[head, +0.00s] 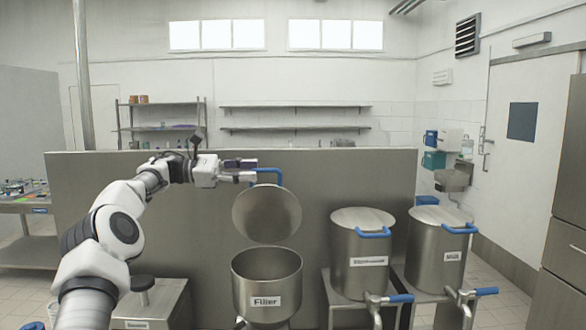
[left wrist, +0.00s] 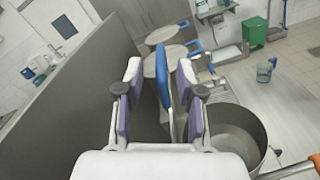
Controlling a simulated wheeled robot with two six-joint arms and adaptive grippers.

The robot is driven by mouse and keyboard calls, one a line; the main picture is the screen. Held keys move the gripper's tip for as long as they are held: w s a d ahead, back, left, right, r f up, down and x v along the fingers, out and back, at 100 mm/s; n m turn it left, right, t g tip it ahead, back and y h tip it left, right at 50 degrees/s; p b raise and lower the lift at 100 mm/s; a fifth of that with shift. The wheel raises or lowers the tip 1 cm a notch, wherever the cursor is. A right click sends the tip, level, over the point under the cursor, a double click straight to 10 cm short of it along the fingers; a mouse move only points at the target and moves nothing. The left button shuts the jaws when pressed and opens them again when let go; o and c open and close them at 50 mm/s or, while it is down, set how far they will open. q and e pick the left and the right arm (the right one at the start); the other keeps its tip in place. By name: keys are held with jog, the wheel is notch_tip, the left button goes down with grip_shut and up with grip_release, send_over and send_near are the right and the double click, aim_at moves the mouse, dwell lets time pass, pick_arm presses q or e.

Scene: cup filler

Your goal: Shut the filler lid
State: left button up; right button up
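The filler (head: 266,300) is a steel pot with a "Filler" label, standing in the lower middle of the head view. Its round lid (head: 267,215) is raised, tilted up behind the open pot. The lid's blue handle (head: 270,172) is at its top edge. My left gripper (head: 240,170) is at the handle's left side. The filler's open rim (left wrist: 258,130) shows to the right. My right gripper is not in view.
Two lidded steel pots (head: 362,260) (head: 440,250) with blue handles and taps stand to the right of the filler. A grey partition (head: 330,180) runs behind. A blue cup (left wrist: 265,70) shows in the left wrist view.

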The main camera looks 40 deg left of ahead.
aim_at(273, 170)
pick_arm(q)
jog(key=shift+w+d+r, duration=0.15)
jog(key=shift+d, duration=0.25)
jog(key=p+x, duration=0.2)
jog(key=x, duration=0.3)
jog(key=shift+w+d+p, duration=0.15)
jog(key=shift+w+p, duration=0.15)
jog(key=shift+w, duration=0.1)
jog(key=shift+w+d, duration=0.2)
jog(key=shift+d, duration=0.05)
jog(key=shift+s+a, duration=0.1)
jog(key=shift+s, duration=0.1)
jog(key=shift+a, duration=0.15)
grip_shut()
